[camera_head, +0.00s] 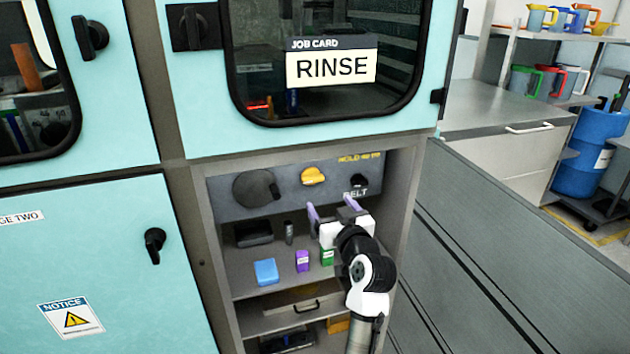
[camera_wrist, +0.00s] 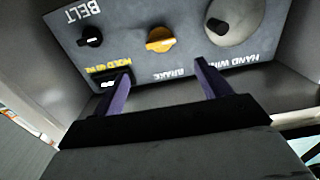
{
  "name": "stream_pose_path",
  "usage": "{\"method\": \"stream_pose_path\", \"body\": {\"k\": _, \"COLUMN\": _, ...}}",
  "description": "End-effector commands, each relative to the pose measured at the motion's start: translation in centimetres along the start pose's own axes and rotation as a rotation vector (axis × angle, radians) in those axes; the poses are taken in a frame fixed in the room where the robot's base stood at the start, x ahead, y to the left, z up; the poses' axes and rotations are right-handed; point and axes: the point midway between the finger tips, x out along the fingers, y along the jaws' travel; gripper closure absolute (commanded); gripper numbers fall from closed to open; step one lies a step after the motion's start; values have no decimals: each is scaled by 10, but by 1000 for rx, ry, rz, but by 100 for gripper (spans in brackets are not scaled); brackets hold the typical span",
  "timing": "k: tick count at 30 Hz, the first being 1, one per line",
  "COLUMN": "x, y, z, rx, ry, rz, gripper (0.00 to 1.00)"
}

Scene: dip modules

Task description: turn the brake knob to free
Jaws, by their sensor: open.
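The brake knob (camera_head: 313,175) is a yellow-orange knob in the middle of the grey panel (camera_head: 226,203) inside the open cabinet bay. In the wrist view the same brake knob (camera_wrist: 160,40) shows with upside-down "BRAKE" lettering beside it. My gripper (camera_head: 331,208) is open, with two purple fingers pointing at the panel. It is below and slightly right of the knob in the head view, apart from it. In the wrist view my gripper (camera_wrist: 163,70) has its fingertips spread wide, with the knob beyond the gap. Nothing is between the fingers.
A large dark hand-wind knob (camera_head: 256,188) and a small black belt knob (camera_head: 358,180) flank the brake knob. Below, a shelf holds a blue block (camera_head: 266,271), a purple box (camera_head: 302,261) and a green box (camera_head: 327,256). The bay's side walls are close around my arm.

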Motion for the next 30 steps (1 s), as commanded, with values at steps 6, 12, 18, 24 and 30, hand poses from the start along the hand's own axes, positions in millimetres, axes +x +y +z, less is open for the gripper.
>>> {"method": "stream_pose_path", "body": {"k": 6, "x": 47, "y": -2, "z": -4, "rx": 0, "ry": 0, "rz": -3, "gripper": 24}}
{"method": "stream_pose_path", "body": {"k": 12, "x": 88, "y": -2, "z": -3, "rx": 0, "ry": 0, "rz": -3, "gripper": 24}}
{"method": "stream_pose_path", "body": {"k": 18, "x": 113, "y": -2, "z": -2, "rx": 0, "ry": 1, "rz": -1, "gripper": 24}}
{"method": "stream_pose_path", "body": {"k": 24, "x": 122, "y": -2, "z": -1, "rx": -1, "ry": 1, "rz": 0, "gripper": 24}}
{"method": "stream_pose_path", "body": {"k": 30, "x": 122, "y": -2, "z": -1, "rx": -1, "ry": 1, "rz": 0, "gripper": 24}}
